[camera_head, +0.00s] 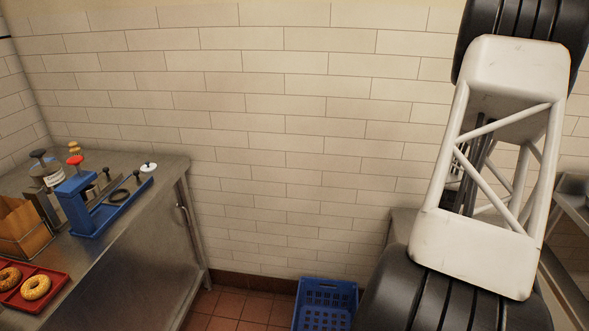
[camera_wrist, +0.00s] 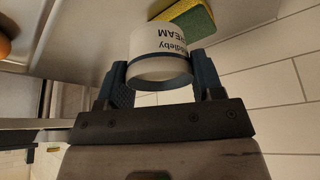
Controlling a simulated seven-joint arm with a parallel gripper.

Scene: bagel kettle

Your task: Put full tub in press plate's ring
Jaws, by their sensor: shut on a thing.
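A white tub (camera_wrist: 160,45) with dark lettering that includes "REAM" and a dark band is held between the blue fingers of my gripper (camera_wrist: 161,80) in the wrist view. The gripper is shut on it. I cannot make out the tub's contents. In the head view, the blue press plate (camera_head: 135,192) lies on the steel counter at the left, with a dark ring (camera_head: 118,198) on it. A blue upright block with a red knob (camera_head: 73,163) stands at its near left end. The gripper and tub are outside the head view, so their distance from the ring does not show.
A yellow and green sponge (camera_wrist: 186,18) is close beyond the tub. A blue crate (camera_head: 325,305) is on the floor.

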